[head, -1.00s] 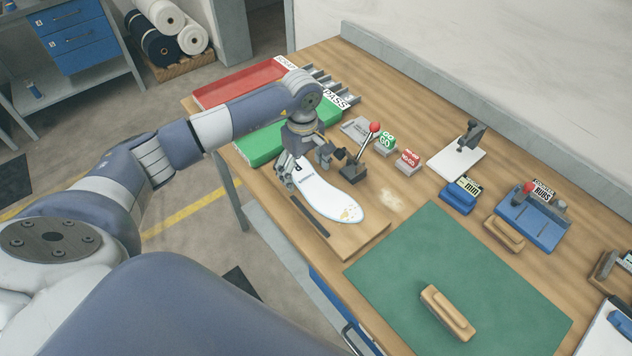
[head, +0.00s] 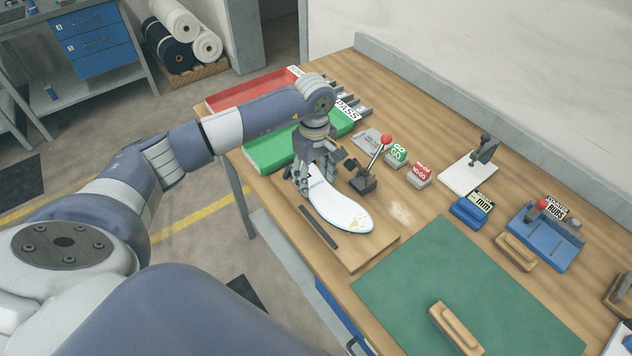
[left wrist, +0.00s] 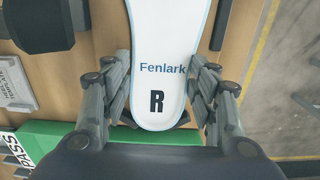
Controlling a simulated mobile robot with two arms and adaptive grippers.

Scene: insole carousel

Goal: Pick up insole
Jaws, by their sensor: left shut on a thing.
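The white insole (head: 338,208) lies along the wooden board (head: 372,252) at the left part of the bench, with speckled marks near its wide end. In the left wrist view the insole (left wrist: 158,62) shows the print "Fenlark" and a black "R". My left gripper (head: 304,184) is over the insole's narrow end. In the left wrist view its fingers (left wrist: 158,112) stand on both sides of that end, shut on it. I cannot tell whether the insole is clear of the board. My right gripper is not in view.
A toggle clamp with a red knob (head: 386,140) stands right beside the gripper. Green PASS tray (head: 268,153) and red tray (head: 230,95) lie behind. GO (head: 397,155) and NO-GO (head: 419,175) blocks sit to the right. A green mat (head: 470,300) covers the front.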

